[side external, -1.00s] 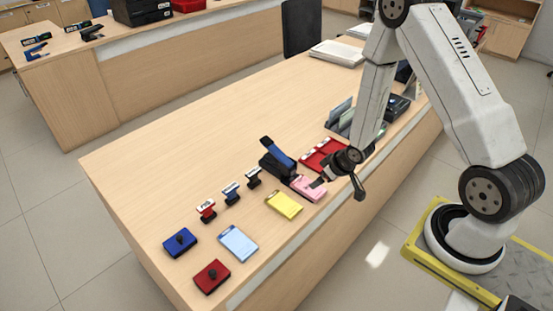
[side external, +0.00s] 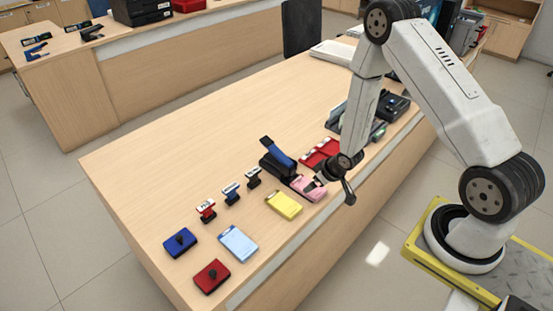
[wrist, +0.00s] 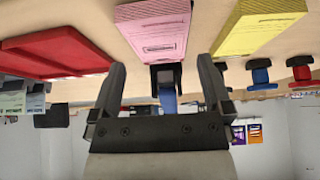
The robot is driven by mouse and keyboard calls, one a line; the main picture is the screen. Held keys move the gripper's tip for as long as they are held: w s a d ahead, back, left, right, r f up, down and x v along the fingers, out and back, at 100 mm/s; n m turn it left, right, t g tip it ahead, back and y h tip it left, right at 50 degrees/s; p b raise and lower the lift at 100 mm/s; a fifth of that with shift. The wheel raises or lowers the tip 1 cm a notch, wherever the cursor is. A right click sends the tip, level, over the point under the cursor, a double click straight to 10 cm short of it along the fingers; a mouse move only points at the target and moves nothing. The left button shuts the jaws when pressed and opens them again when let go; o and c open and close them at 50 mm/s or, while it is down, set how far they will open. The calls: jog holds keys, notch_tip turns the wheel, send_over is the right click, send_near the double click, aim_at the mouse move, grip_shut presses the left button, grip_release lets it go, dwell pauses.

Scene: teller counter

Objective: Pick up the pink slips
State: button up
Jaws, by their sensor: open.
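The pink slips (side external: 312,191) lie as a small pad on the counter, between the yellow pad and the red tray. In the wrist view the pink slips (wrist: 154,32) show at the top, just beyond and between the two fingers. My gripper (side external: 318,180) is low over the pad's right part and covers some of it in the side view. In the wrist view my gripper (wrist: 163,78) is open with nothing between its fingers. From these views I cannot tell whether a finger touches the pad.
A black and blue stapler-like device (side external: 277,160) stands right behind the pink slips. A yellow pad (side external: 284,205) lies to the left, and a red tray (side external: 320,152) lies behind on the right. Stamps (side external: 231,194), a light blue pad (side external: 238,244) and ink pads (side external: 212,277) lie farther left.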

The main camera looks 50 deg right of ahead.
jog(key=shift+x, duration=1.75)
jog(key=c, duration=1.2)
jog(key=shift+r, duration=0.15)
jog(key=shift+r, duration=4.9)
jog(key=shift+d, duration=0.1)
